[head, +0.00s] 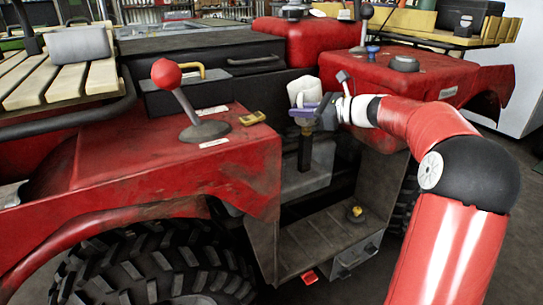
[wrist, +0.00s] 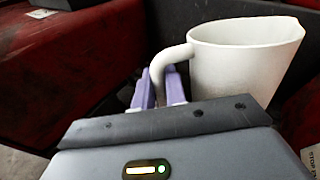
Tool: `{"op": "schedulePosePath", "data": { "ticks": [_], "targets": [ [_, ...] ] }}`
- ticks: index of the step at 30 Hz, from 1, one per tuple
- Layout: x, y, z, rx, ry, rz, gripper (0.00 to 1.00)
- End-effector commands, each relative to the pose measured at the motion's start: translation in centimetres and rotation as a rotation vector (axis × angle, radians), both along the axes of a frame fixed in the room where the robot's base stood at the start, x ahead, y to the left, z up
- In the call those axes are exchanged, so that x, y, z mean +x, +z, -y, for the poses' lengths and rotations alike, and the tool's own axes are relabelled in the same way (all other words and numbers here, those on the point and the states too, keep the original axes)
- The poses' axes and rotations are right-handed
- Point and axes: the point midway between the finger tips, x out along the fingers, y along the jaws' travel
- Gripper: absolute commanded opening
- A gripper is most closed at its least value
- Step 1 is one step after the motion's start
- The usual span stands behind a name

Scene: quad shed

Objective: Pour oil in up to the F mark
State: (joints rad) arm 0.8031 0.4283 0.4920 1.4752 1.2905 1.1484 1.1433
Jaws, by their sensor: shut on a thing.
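A white jug (head: 301,90) with a spout is held above the middle of the red quad. It fills the upper right of the wrist view (wrist: 240,62) and looks roughly upright, and I cannot see into it. My gripper (head: 307,112) has its purple fingers shut on the jug's handle, which shows in the wrist view between the fingertips (wrist: 160,88). Below the jug, a dark upright neck (head: 304,152) rises from the grey engine area. I see no F mark and no oil.
A red-knobbed lever (head: 167,74) stands on the left fender, with a yellow piece (head: 252,118) near it. A yellow and black cap (head: 355,212) lies in the footwell (head: 318,240). A slatted rack (head: 60,75) is at the left, and a big tyre (head: 150,270) is below.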

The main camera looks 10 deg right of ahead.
Motion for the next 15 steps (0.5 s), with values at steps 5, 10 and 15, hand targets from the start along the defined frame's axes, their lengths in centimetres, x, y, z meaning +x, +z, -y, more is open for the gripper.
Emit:
{"op": "schedulePosePath", "data": {
  "ticks": [5,10,15],
  "targets": [
    [-0.1,0.5,-0.8,-0.117,0.000,0.011,0.00],
    [-0.1,-0.8,-1.6,-0.225,0.001,0.016,0.00],
    [-0.1,-1.5,-2.3,-0.327,0.001,0.021,0.00]
  ]
}}
